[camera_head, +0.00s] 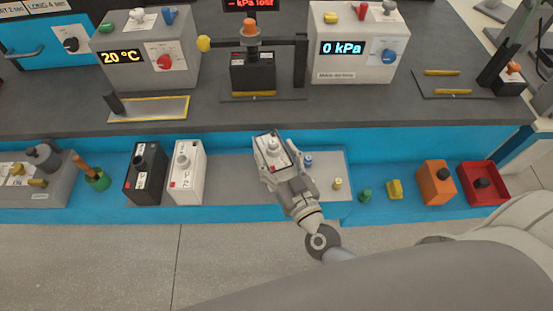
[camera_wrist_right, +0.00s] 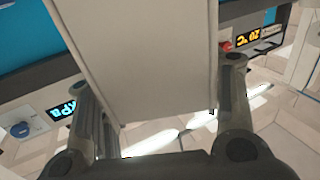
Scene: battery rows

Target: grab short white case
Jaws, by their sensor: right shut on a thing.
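My right gripper (camera_head: 278,168) is shut on a short white case (camera_head: 271,146) with a dark and red marking and a light knob on top. It holds the case over the grey strip along the bench's front. In the right wrist view the case (camera_wrist_right: 145,60) fills the middle as a plain pale wall, between the two fingers of the gripper (camera_wrist_right: 165,110). Its lower part is partly hidden by the gripper in the head view. A taller white case (camera_head: 187,172) stands to the left, apart from the gripper. My left gripper is not in view.
A black case (camera_head: 147,172) stands beside the taller white one. Small blue and yellow pieces lie right of the gripper. An orange case (camera_head: 436,183) and a red tray (camera_head: 483,183) are further right. Behind are a temperature box (camera_head: 150,52) and a pressure box (camera_head: 357,45).

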